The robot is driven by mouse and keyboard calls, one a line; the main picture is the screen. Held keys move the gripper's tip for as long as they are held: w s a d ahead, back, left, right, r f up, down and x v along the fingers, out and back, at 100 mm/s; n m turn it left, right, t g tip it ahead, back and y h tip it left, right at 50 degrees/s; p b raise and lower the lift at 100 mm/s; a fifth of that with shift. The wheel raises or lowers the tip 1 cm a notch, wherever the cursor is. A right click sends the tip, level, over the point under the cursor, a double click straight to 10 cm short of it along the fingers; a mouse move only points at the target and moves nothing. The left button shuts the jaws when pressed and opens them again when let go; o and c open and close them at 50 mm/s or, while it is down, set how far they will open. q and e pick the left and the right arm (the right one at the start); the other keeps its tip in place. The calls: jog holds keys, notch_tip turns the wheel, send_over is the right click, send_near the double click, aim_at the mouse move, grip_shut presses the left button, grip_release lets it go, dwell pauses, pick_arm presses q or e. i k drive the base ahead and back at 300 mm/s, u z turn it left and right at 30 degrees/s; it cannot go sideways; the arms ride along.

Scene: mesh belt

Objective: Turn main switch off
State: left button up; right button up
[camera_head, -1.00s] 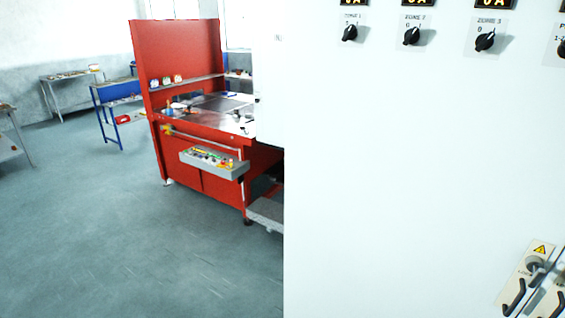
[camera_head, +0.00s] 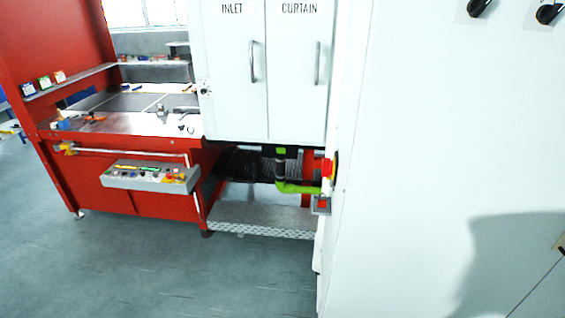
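A red and yellow part (camera_head: 330,168) sits on the side edge of the white cabinet (camera_head: 420,150), seen nearly edge-on. It may be the main switch, but I cannot tell its type or position at this angle. A small grey and red box (camera_head: 321,204) is just below it. Two black rotary knobs, one (camera_head: 478,8) at the top and another (camera_head: 549,13) at the top right, are on the cabinet front. A sliver of a beige plate (camera_head: 559,244) shows at the right edge. Neither of my grippers is in view.
White doors marked INLET (camera_head: 233,75) and CURTAIN (camera_head: 299,75) stand left of the cabinet. A red workbench (camera_head: 120,187) with a grey control box (camera_head: 150,178) is at the left. A green pipe (camera_head: 297,187) runs below the doors. The grey floor (camera_head: 200,275) in front is clear.

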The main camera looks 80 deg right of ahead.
aim_at(327, 164)
jog(key=i, duration=0.8)
jog(key=z, duration=2.25)
jog(key=k, duration=1.3)
jog(key=u, duration=0.95)
jog(key=i, duration=1.5)
jog(key=z, duration=0.45)
jog(key=i, duration=2.3)
jog(key=z, duration=1.2)
jog(key=i, duration=1.1)
jog(key=z, duration=1.15)
